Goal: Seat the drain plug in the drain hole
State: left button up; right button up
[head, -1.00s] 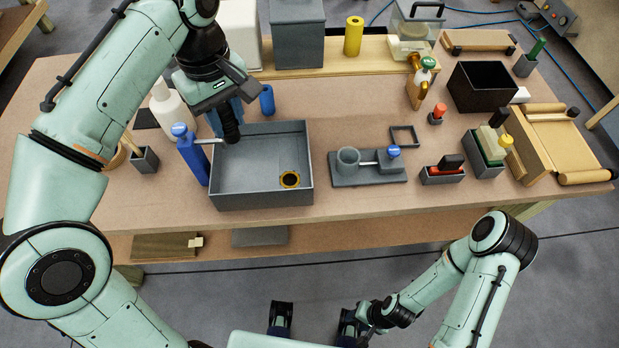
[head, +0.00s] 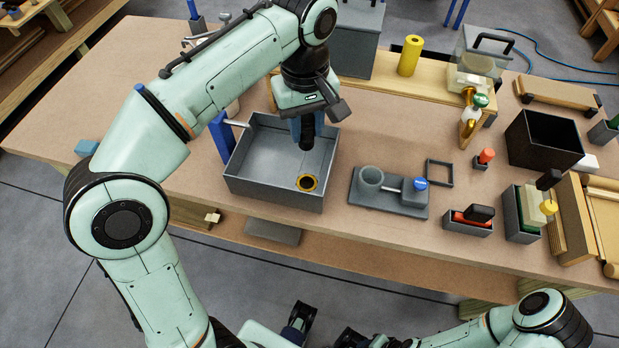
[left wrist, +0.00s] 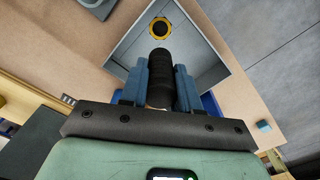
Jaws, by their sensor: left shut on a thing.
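The drain plug (head: 306,138) is a dark, ribbed cylinder. My left gripper (head: 307,123) is shut on it, with blue fingers on its two sides, and holds it over the grey basin (head: 270,193). The drain hole (head: 307,183) is a dark hole with a yellow ring in the basin floor, near the front right. In the head view the plug is above and behind the hole, apart from it. In the left wrist view the plug (left wrist: 160,68) points toward the yellow-ringed hole (left wrist: 159,28). My right gripper (head: 350,338) is partly visible at the bottom edge; its fingers are unclear.
A blue post (head: 222,135) with a metal bar stands at the basin's left wall. Right of the basin are a grey fixture (head: 390,203) with a cup, and a small dark frame (head: 440,172). A yellow roll (head: 409,55) stands behind. The table in front of the fixture is clear.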

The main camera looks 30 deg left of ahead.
aim_at(306, 139)
pick_arm(q)
jog(key=shift+f+b, duration=1.85)
jog(key=shift+f, duration=6)
pick_arm(e)
jog(key=shift+w+f+t, duration=0.15)
jog(key=shift+f, duration=0.8)
jog(key=shift+w+f+t, duration=0.1)
jog(key=shift+f+t, duration=0.05)
jog(key=shift+f, duration=0.8)
pick_arm(q)
jog(key=shift+f, duration=0.15)
jog(key=o, duration=1)
jog(key=shift+o, duration=0.2)
notch_tip(306, 139, up, 12)
jog(key=p, duration=0.3)
jog(key=shift+r, duration=0.2)
pick_arm(e)
jog(key=r, duration=0.1)
jog(key=s+r, duration=0.1)
jog(key=shift+r, duration=0.3)
